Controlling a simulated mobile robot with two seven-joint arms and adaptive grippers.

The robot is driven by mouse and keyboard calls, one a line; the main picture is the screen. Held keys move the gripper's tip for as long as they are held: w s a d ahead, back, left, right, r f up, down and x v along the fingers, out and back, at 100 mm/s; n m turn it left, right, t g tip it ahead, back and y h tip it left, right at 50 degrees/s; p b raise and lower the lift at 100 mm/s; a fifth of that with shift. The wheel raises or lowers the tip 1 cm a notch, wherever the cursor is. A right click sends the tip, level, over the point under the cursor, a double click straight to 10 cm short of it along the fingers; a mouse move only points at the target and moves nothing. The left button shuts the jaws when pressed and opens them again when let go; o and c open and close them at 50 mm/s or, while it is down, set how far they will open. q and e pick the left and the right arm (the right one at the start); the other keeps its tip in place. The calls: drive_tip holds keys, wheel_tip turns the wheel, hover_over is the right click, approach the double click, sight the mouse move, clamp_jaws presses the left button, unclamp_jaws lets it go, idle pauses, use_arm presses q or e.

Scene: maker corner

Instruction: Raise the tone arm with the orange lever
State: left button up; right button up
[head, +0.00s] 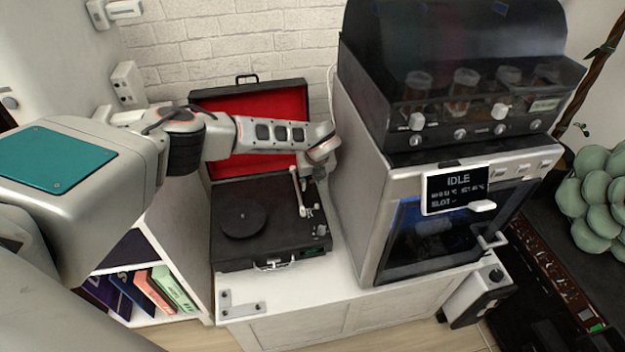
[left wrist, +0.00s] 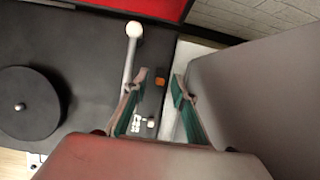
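A black record player (head: 225,255) stands open on a white cabinet, with its dark platter (head: 243,218) at left. Its white tone arm (head: 299,190) runs along the right side; in the left wrist view the tone arm (left wrist: 130,55) has a round white end at the top. The small orange lever (left wrist: 160,81) shows just right of the tone arm, in the gap between my fingertips. My left gripper (left wrist: 159,86) is open above the deck's right edge. Its left finger partly covers the tone arm; contact cannot be told. In the head view the left gripper (head: 319,172) is small and partly hidden. My right gripper is not in view.
The red-lined lid (head: 265,95) stands open behind the deck. A tall grey machine (head: 352,180) with an IDLE screen (head: 457,190) stands close on the right, leaving a narrow strip of white cabinet top (head: 345,265). Books (head: 150,290) fill a shelf at lower left.

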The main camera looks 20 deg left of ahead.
use_arm(q)
drive_tip(key=shift+r, duration=0.1)
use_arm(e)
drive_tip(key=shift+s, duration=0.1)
